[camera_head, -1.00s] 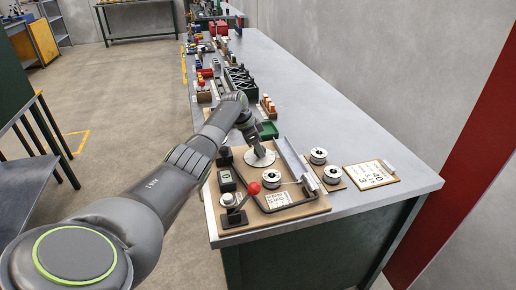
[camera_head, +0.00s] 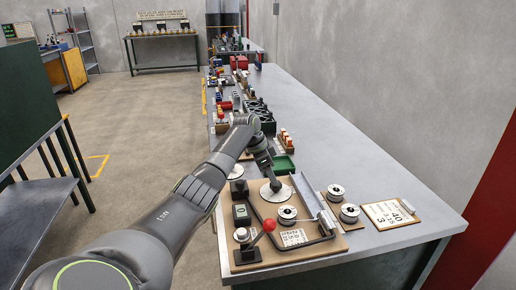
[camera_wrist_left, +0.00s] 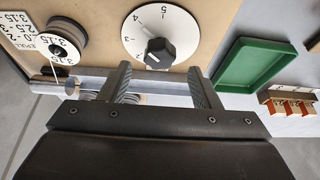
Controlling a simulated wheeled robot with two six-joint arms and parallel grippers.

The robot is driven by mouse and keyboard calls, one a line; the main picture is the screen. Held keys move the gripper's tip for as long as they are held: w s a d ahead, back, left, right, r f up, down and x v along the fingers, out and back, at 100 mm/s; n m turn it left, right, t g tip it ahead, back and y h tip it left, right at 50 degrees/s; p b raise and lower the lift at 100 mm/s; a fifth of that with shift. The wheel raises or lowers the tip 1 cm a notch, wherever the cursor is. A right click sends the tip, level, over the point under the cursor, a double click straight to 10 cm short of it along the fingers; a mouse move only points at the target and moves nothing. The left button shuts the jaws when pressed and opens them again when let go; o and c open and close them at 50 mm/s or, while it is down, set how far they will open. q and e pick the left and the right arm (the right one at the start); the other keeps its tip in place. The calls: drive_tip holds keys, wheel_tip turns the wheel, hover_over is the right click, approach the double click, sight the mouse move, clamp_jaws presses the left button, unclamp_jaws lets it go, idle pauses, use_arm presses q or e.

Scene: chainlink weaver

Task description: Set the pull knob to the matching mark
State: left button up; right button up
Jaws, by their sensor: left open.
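A black knob (camera_wrist_left: 160,52) with a pale pointer line sits on a white round dial (camera_wrist_left: 168,18) in the left wrist view. Numbers ring the dial, with 5 near the top; which mark the pointer meets is hard to tell. My left gripper (camera_wrist_left: 160,77) is open, its fingertips apart on either side of the knob's near edge, with nothing between them. A clipboard card (camera_head: 390,213) with "40" and "3" lies to the right. My right gripper is out of view.
The dial is on a wooden board (camera_head: 340,244) with labelled silver spools (camera_head: 287,214), a bent dark bar, and a red-ball lever (camera_head: 269,225). A green tray (camera_wrist_left: 256,66) lies beside the board. Other fixtures line the bench behind; its right side is clear.

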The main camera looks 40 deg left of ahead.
use_arm(q)
drive_tip(key=b+v, duration=0.1)
drive_tip(key=v, duration=1.2)
drive_tip(key=shift+f, duration=0.1)
